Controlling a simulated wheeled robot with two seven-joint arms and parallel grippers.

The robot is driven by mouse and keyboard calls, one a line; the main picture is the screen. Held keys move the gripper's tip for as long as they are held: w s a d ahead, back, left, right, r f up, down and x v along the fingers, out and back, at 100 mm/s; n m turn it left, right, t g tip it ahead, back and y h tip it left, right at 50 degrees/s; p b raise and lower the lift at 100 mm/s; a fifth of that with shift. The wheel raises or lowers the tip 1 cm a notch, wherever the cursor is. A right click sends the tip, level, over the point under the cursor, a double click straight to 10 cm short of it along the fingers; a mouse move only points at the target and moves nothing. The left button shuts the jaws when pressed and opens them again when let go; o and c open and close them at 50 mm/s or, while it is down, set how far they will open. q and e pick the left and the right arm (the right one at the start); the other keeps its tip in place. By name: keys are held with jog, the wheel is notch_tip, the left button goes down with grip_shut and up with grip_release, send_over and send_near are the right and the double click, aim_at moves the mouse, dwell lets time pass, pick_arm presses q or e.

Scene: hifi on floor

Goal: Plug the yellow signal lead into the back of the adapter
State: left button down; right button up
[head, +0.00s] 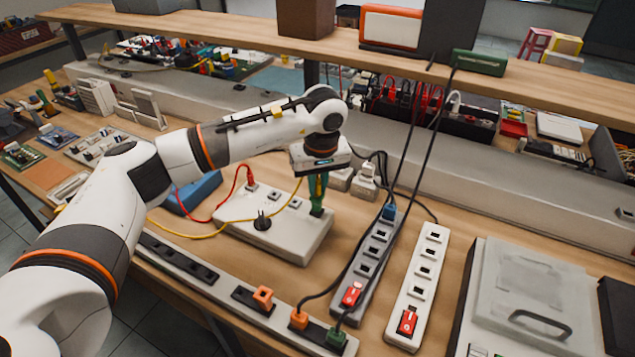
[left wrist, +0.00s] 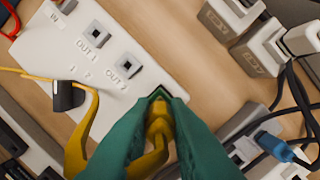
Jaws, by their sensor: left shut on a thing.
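The adapter (head: 296,240) is a long white box on the bench with a black knob and sockets on top; in the left wrist view (left wrist: 112,62) they are marked IN, OUT 1 and OUT 2. A red plug (head: 250,179) sits at its IN end. My left gripper (head: 317,207), with green fingers, points down at the adapter's right end. It is shut on the yellow signal lead's plug (left wrist: 158,122). The fingers hide the plug's tip and the spot below, so I cannot tell whether it is inserted. The yellow cable (head: 190,234) trails left past the knob. My right gripper is out of view.
Two power strips (head: 432,262) with several plugs and black cables stand right of the adapter. A dark strip (head: 180,255) with orange and green plugs runs along the front edge. White power adapters (head: 365,184) stand behind. A shelf (head: 250,30) spans the back.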

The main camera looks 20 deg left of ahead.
pick_arm(q)
jog(key=c, duration=1.3)
grip_release()
notch_tip(320, 180, up, 17)
jog(key=s+d+p, duration=0.1)
jog(key=p, duration=0.1)
jog(key=shift+d+p, duration=0.2)
jog(key=shift+p, duration=0.1)
jog(key=shift+s, duration=0.1)
